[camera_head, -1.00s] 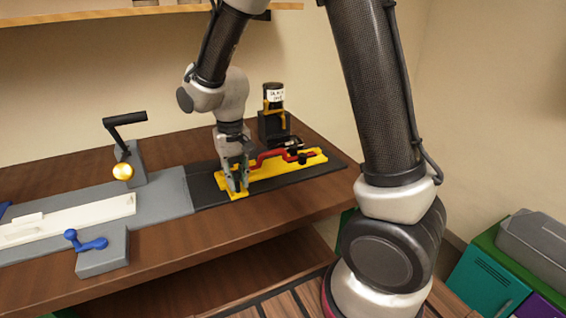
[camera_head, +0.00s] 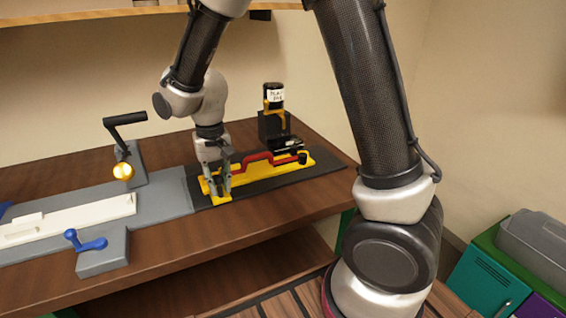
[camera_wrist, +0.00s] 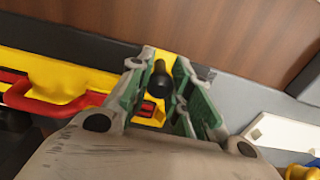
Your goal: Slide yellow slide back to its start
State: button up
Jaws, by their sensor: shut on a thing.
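The yellow slide (camera_head: 288,169) lies on a black track plate (camera_head: 325,172) on the bench, with a red handle-like bar (camera_head: 262,158) along its top. My gripper (camera_head: 217,190) is at the slide's left end, pointing down. In the wrist view my gripper (camera_wrist: 165,95) has its green-padded fingers on either side of a black peg (camera_wrist: 160,78) that stands on the yellow slide (camera_wrist: 85,80). The fingers are shut on this peg. The red bar also shows in the wrist view (camera_wrist: 45,103).
Left of the black plate is a grey plate (camera_head: 165,200) with a white slide (camera_head: 75,216). A black crank (camera_head: 125,120) with a yellow ball and a blue lever (camera_head: 85,242) stand near it. A black bottle holder (camera_head: 273,124) stands behind the track.

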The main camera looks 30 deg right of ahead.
jog(key=shift+a, duration=2.6)
jog(key=shift+o, duration=1.2)
jog(key=shift+a, duration=0.2)
jog(key=shift+o, duration=0.2)
jog(key=o, duration=0.5)
jog(key=shift+a, duration=0.1)
jog(key=shift+r, duration=3)
